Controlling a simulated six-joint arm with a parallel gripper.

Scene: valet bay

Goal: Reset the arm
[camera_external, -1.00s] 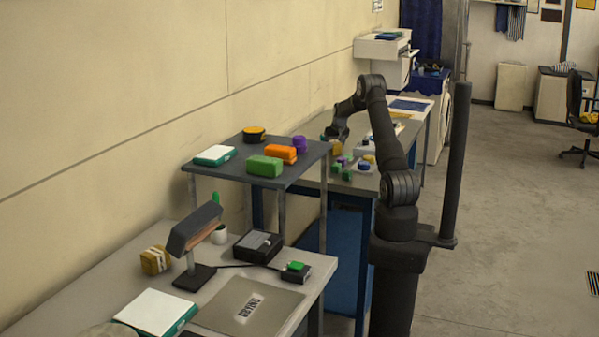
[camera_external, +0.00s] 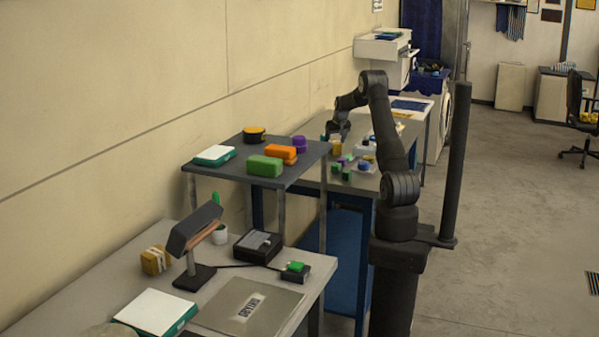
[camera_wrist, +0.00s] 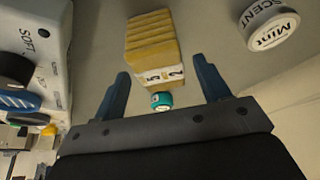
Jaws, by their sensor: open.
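My gripper (camera_external: 339,131) hangs from my bent arm over the far worktable (camera_external: 384,186), close above a small yellow block. A yellow ribbed stack (camera_wrist: 152,45) with a white numbered band lies beyond the fingertips. A small teal-and-green round item (camera_wrist: 161,101) shows near the stack's lower end. Whether the fingers touch anything is not visible, but gaps show on both sides of the stack.
A white round "Mint" tin (camera_wrist: 269,25) is at upper right. A white box marked "SOFT" (camera_wrist: 40,50) is at left, with a dark round item. In the external view, a raised shelf (camera_external: 313,163) with coloured blocks stands nearer, above a desk with a lamp (camera_external: 193,230).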

